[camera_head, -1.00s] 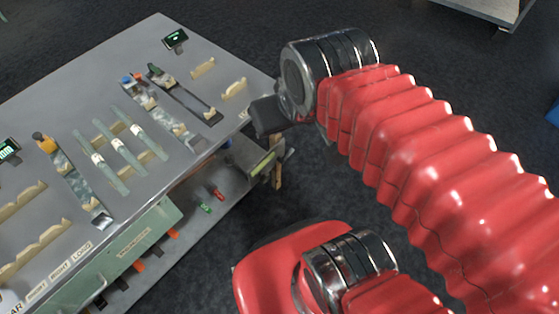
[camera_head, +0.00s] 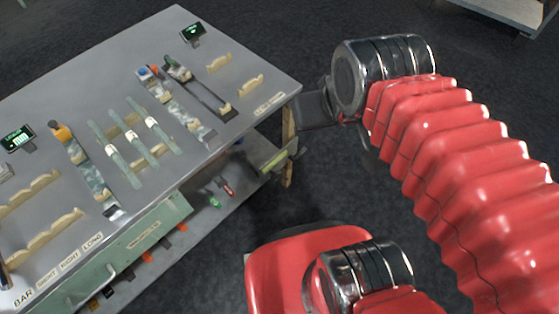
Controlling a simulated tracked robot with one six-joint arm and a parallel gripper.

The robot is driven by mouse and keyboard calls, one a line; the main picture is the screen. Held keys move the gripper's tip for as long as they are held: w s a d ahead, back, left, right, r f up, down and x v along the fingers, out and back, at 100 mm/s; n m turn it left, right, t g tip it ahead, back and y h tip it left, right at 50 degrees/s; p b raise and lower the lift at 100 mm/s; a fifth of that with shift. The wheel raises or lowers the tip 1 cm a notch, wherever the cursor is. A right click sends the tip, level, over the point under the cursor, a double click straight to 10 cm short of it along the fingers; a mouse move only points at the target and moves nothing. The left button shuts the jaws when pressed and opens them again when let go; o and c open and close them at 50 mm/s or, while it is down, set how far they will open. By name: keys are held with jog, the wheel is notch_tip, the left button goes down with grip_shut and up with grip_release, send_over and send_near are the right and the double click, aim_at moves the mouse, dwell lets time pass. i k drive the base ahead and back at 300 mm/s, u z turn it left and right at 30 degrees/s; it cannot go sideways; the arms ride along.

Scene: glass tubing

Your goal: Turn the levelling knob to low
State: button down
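Three fixtures on the grey bench carry knob-like parts: an orange knob (camera_head: 60,132) on the left one, a blue knob (camera_head: 143,72) with red beside it on the middle one, and a black knob (camera_head: 170,62) on the right one. I cannot tell which is the levelling knob, and no setting marks are readable. A dark part at the end of my arm, apparently my gripper (camera_head: 316,108), is just off the bench's right edge, apart from all knobs. Its fingers cannot be made out.
The bench (camera_head: 225,150) holds glass tubes (camera_head: 133,140) on a rack, cream notched supports (camera_head: 42,235), two small displays (camera_head: 193,33) (camera_head: 18,138) and a green drawer (camera_head: 140,240). A lower shelf (camera_head: 190,225) carries small coloured items. Dark floor is open right of the bench.

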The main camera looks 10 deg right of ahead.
aim_at(276, 176)
jog(key=u, duration=0.15)
jog(key=k, duration=0.5)
jog(key=u, duration=0.6)
jog(key=k, duration=0.85)
jog(key=u, duration=0.55)
jog(key=i, duration=1.4)
jog(key=z, duration=0.65)
jog(key=i, duration=0.45)
jog(key=z, duration=0.25)
